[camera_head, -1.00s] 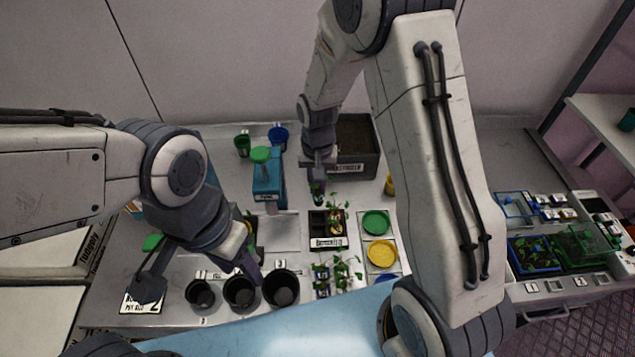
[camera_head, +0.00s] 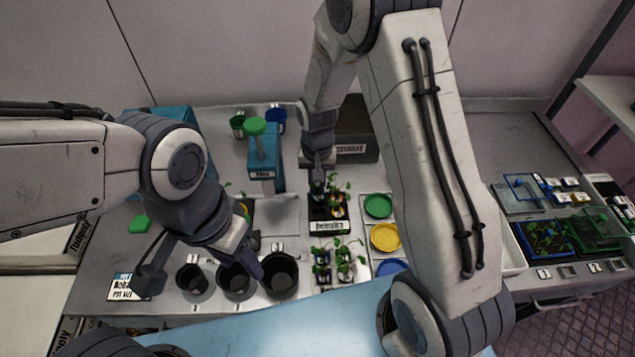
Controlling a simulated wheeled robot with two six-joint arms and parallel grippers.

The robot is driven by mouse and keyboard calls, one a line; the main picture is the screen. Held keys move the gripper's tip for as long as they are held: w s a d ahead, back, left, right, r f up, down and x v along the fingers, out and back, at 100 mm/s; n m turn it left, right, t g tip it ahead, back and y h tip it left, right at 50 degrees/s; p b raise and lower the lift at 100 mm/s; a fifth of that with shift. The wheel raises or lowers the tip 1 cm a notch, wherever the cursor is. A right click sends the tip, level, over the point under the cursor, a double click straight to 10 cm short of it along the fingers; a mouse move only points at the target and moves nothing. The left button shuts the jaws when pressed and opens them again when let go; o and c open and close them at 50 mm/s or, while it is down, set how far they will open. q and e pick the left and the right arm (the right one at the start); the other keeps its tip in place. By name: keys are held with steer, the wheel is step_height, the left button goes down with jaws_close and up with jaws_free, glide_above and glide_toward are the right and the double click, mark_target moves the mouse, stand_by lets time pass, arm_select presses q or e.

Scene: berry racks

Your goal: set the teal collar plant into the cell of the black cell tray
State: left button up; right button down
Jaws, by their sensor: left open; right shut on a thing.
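The black cell tray (camera_head: 329,227) stands in the middle of the bench with a label on its front. My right gripper (camera_head: 318,182) points down at the tray's back left part and is shut on a small plant (camera_head: 317,190). The jaws and arm hide much of this plant, and its collar colour is too small to tell. Its lower end overlaps the back left of the tray; I cannot tell whether it is inside a cell. Other leaves show at the tray's right side. My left gripper (camera_head: 203,274) is open and empty, above the black pots at the front left.
Black pots (camera_head: 281,275) stand in a row at the front. Potted seedlings (camera_head: 338,262) stand before the tray. Green (camera_head: 378,206) and yellow (camera_head: 385,237) discs lie to its right. A dark planter box (camera_head: 357,143) and a blue dispenser (camera_head: 264,160) stand behind.

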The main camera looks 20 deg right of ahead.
steer(key=shift+f, duration=0.5)
steer(key=c, duration=0.8)
jaws_free()
steer(key=shift+r, duration=0.1)
step_height(320, 180, up, 9)
steer(key=p, duration=0.7)
